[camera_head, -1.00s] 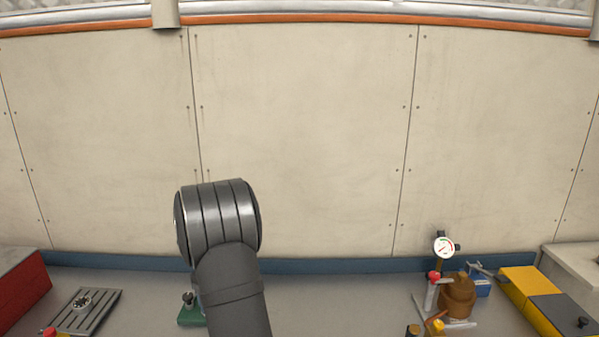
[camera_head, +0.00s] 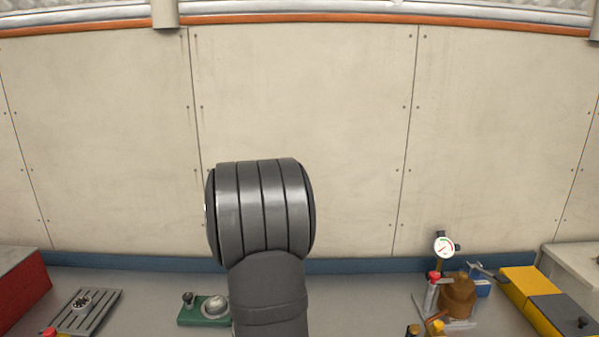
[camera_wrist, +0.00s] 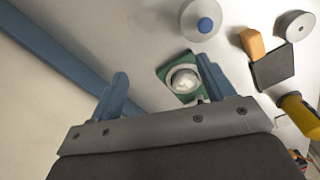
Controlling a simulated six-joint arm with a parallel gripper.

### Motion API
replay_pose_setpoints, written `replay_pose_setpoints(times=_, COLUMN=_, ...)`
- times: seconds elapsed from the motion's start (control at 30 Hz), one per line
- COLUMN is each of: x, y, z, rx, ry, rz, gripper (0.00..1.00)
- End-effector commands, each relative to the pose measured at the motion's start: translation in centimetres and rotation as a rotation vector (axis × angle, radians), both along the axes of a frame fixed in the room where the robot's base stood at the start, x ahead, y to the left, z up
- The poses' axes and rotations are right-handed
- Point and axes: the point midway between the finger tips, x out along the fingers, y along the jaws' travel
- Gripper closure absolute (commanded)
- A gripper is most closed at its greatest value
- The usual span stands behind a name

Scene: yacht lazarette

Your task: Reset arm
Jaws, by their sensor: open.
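My gripper (camera_wrist: 163,85) shows in the wrist view with its two blue fingers apart and nothing between them. It is open. Past the right fingertip is a green block with a silver dome (camera_wrist: 184,77); the finger overlaps its edge in the picture, and I cannot tell the gap. In the head view my grey arm (camera_head: 262,210) rises in front of the wall, and the gripper itself is out of sight. The same green block (camera_head: 205,310) sits on the bench left of my arm.
A slotted grey plate (camera_head: 88,312) and a red box (camera_head: 20,288) are at left. A brown pot-like part (camera_head: 458,295), a gauge (camera_head: 444,246) and a yellow box (camera_head: 525,283) stand at right. The bench between my arm and the brown part looks clear.

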Motion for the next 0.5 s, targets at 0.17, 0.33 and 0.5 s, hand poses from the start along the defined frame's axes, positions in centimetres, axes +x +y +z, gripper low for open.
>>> replay_pose_setpoints(times=0.17, x=-3.1, y=-0.4, z=0.2, rx=0.0, ry=0.001, rz=0.006, gripper=0.25)
replay_pose_setpoints(times=0.33, x=-5.7, y=-0.9, z=0.3, rx=0.0, ry=0.001, rz=0.009, gripper=0.25)
replay_pose_setpoints(times=0.5, x=-8.4, y=-1.5, z=0.3, rx=0.0, ry=0.001, rz=0.012, gripper=0.25)
